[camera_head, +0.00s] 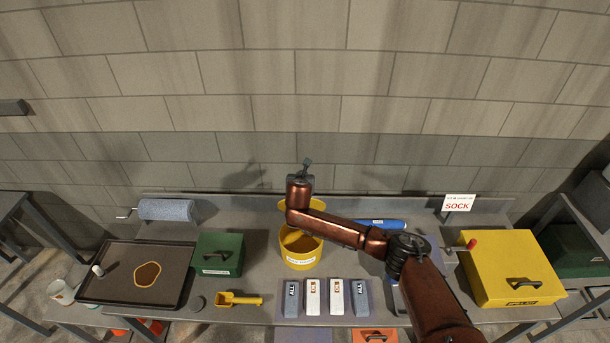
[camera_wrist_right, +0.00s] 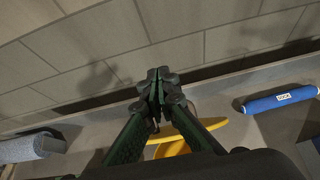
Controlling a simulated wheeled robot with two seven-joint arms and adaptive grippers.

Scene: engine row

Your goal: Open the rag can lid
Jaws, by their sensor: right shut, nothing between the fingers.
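The yellow rag can (camera_head: 301,262) stands on the bench near the middle, with a white label on its front. Its mouth shows open from above, partly covered by my right arm. A yellow lid (camera_head: 318,205) shows raised behind the can, largely hidden by the arm. In the right wrist view, the yellow lid (camera_wrist_right: 226,124) shows just beyond the fingers. My right gripper (camera_head: 307,162) is shut and empty, above the lid area and in front of the wall; its fingers also show in the right wrist view (camera_wrist_right: 158,86). My left gripper is out of view.
A green box (camera_head: 218,254) and dark tray (camera_head: 120,290) lie left of the can. A yellow scoop (camera_head: 240,299) and several labelled blocks (camera_head: 312,297) lie in front. A blue roll (camera_head: 385,224) lies right, with a large yellow box (camera_head: 510,265) beyond.

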